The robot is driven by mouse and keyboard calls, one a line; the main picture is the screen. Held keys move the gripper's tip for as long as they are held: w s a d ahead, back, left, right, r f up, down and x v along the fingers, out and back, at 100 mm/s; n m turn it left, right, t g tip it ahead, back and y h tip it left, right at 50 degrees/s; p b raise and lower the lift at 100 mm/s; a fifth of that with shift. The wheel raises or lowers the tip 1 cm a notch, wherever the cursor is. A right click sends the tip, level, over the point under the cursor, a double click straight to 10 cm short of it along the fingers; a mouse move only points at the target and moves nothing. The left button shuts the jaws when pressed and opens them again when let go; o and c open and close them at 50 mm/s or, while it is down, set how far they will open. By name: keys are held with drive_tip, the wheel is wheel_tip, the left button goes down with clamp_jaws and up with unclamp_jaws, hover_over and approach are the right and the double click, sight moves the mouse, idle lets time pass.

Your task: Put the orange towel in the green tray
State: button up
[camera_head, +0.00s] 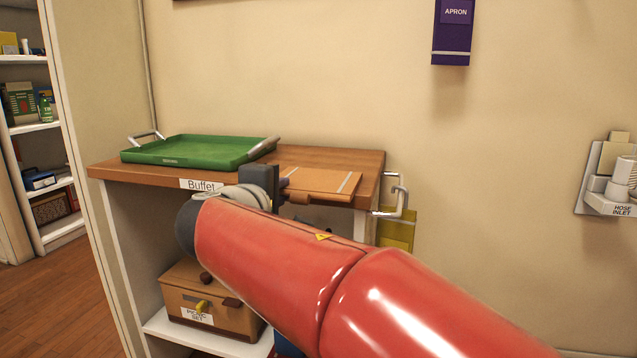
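The orange towel (322,182) lies flat and folded on the wooden top of the Buffet cabinet, near its front right edge. It has a pale stripe near its right end. The green tray (190,150) sits on the same top, to the left and farther back, with a metal handle at each end; it looks empty. My gripper (284,184) is at the left front end of the towel. My red arm hides part of it, and I cannot tell whether its fingers are apart or touch the towel.
The Buffet cabinet (340,160) has a metal bracket (398,196) and a yellow item (396,232) at its right side. A box labelled as a picnic set (222,306) is on the shelf below. A hose inlet fixture (612,190) is on the right wall.

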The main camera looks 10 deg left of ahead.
clamp_jaws()
drive_tip(key=shift+r+p, duration=1.35)
drive_tip(key=shift+r, duration=0.7)
drive_tip(key=shift+s, duration=0.1)
